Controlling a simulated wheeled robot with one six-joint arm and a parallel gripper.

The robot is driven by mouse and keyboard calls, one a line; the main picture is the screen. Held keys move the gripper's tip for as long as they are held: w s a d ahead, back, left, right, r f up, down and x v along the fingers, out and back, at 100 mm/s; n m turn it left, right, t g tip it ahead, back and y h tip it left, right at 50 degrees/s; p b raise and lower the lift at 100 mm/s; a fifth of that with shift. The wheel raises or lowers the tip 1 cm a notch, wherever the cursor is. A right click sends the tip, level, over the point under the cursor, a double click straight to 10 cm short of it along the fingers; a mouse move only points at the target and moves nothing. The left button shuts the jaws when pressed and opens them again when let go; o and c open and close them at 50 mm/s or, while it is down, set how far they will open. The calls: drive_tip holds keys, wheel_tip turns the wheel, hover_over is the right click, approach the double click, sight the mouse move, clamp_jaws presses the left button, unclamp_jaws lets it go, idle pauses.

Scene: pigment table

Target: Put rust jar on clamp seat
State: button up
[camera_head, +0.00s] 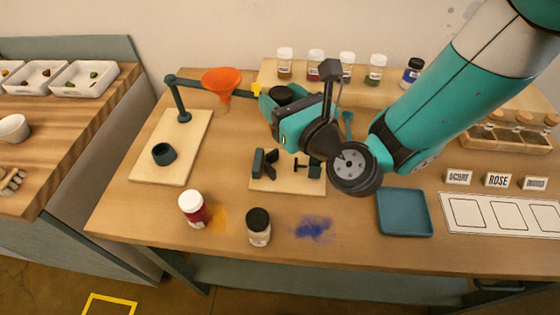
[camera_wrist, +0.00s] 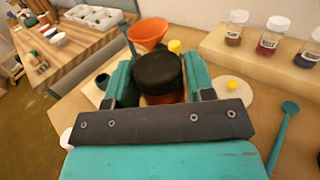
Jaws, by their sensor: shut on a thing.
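The rust jar (camera_wrist: 160,78) has a black lid and a reddish-brown body. My gripper (camera_wrist: 160,88) is shut on it, with one teal finger on each side. In the head view the jar's black lid (camera_head: 284,94) shows at my gripper (camera_head: 280,104), above the back of the table, and most of its body is hidden. The clamp seat (camera_head: 288,184) appears to be the pale board with black clamp jaws, in the middle of the table.
An orange funnel (camera_head: 222,82) on a stand arm is close left of my gripper. A dark cup (camera_head: 163,153) stands below it. A white-lidded jar (camera_head: 193,208) and black-lidded jar (camera_head: 258,227) stand in front. A blue tray (camera_head: 404,212) lies right; several jars line the back shelf.

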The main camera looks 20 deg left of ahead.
wheel_tip(320, 180, down, 9)
drive_tip(key=b, duration=0.8)
wheel_tip(320, 180, down, 4)
drive_tip(key=b, duration=0.3)
drive_tip(key=shift+s+d+r, duration=0.1)
drive_tip(key=shift+r, duration=0.05)
drive_tip(key=shift+c, duration=1)
drive_tip(key=shift+f+b, duration=0.35)
drive_tip(key=shift+b, duration=0.1)
clamp_jaws()
drive_tip(key=o, duration=1.2)
unclamp_jaws()
drive_tip(key=shift+o, duration=0.2)
drive_tip(key=shift+r, duration=0.1)
